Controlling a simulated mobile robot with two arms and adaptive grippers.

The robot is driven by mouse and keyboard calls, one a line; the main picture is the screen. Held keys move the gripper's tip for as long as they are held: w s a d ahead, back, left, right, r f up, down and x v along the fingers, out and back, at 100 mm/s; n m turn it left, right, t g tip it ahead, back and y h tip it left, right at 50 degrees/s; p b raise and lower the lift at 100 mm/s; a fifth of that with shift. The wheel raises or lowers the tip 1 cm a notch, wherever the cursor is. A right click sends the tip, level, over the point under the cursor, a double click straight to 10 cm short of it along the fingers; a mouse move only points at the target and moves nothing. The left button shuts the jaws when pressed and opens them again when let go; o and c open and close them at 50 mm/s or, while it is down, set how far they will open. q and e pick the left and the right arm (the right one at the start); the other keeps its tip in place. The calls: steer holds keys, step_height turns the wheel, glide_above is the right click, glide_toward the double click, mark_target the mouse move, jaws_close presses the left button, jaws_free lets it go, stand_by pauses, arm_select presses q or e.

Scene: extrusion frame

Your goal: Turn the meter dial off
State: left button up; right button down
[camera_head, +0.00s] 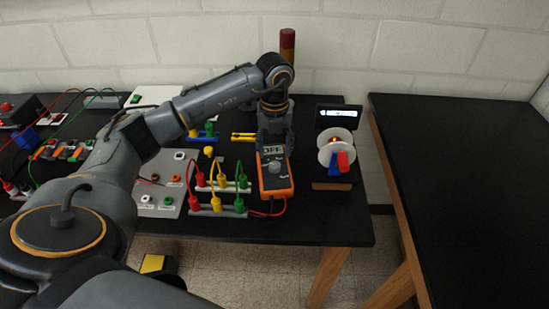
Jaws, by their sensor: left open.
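The orange meter (285,184) lies on the black table, with a grey round dial (276,170) on its face. Its small display (272,150) at the top shows dark characters that look like "OFF". My left gripper (274,142) comes down from above at the far end of the meter, just beyond the display. It is open with nothing seen between its fingers. Whether it touches the meter cannot be told, and the dial's exact pointing is too small to read. My right gripper is not in view.
Red, yellow and green leads (220,180) stand left of the meter beside a grey panel (170,165). A white spool (337,138) and a dark device with a lit screen (340,114) stand to the right. The table's front right corner (335,225) is clear.

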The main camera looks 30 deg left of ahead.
mark_target(275, 165)
arm_select(q)
step_height(275, 165, up, 7)
steer(key=shift+f, duration=0.15)
stand_by(0.6)
